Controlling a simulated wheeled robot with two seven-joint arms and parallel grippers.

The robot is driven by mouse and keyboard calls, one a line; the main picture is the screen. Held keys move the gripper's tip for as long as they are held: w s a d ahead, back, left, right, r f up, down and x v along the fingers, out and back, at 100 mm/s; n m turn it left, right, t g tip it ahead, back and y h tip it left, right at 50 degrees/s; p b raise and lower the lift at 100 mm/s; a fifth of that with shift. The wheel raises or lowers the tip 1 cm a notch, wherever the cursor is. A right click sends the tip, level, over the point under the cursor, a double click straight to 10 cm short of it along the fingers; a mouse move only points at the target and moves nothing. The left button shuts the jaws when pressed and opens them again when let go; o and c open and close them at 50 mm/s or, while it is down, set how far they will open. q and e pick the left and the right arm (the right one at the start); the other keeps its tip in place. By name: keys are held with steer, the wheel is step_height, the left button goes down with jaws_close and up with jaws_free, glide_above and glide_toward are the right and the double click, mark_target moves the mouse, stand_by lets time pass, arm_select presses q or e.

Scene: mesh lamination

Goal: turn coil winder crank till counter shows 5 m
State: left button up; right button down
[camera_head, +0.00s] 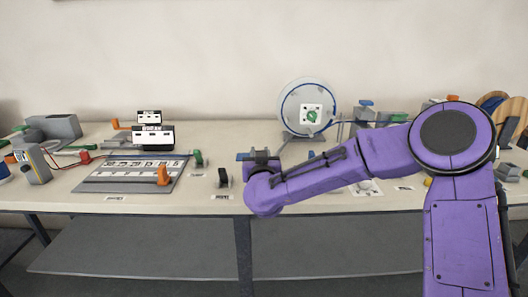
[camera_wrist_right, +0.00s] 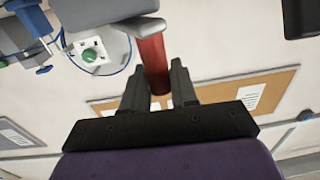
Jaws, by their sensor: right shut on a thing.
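A red cylindrical handle (camera_wrist_right: 152,62) stands between the fingers of my right gripper (camera_wrist_right: 158,88) in the right wrist view, and the fingers are shut on it. The handle's upper end meets a grey part (camera_wrist_right: 118,36). In the head view my right gripper (camera_head: 262,157) is above the table's front half, left of the round reel (camera_head: 287,104), and its own wrist mostly hides the held handle. The reel has a blue rim and a white square hub with a green knob (camera_head: 312,116). I cannot make out a metre reading. My left gripper is not in view.
A grey mat (camera_head: 100,183) with an orange-handled tool (camera_head: 163,176) lies left on the table (camera_head: 225,139). Two black-and-white signs (camera_head: 153,136) stand behind it. A small black clip-like item (camera_head: 223,178) stands near the front edge. Blue-topped devices (camera_head: 365,110) stand right of the reel.

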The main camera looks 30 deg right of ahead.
steer(key=shift+w+a+m+g+h+p, duration=0.1)
steer(key=shift+w+m+g+h+p, duration=0.8)
steer(key=shift+m+g+h, duration=0.85)
steer(key=shift+w+a+m+g+h+p, duration=0.1)
steer(key=shift+w+m+g+h+p, duration=0.45)
steer(key=shift+m+g+h+p, duration=1.25)
steer(key=shift+w+m+g+h+p, duration=0.5)
steer(key=shift+w+m+g+h, duration=0.55)
steer(key=shift+g, duration=1.3)
steer(key=shift+s+m, duration=0.3)
steer(key=c, duration=1)
jaws_free()
steer(key=shift+d, duration=0.1)
steer(key=v, duration=0.5)
steer(key=b+v, duration=0.1)
steer(key=v, duration=0.4)
steer(key=shift+a+r+b, duration=0.15)
steer(key=shift+a+b, duration=0.15)
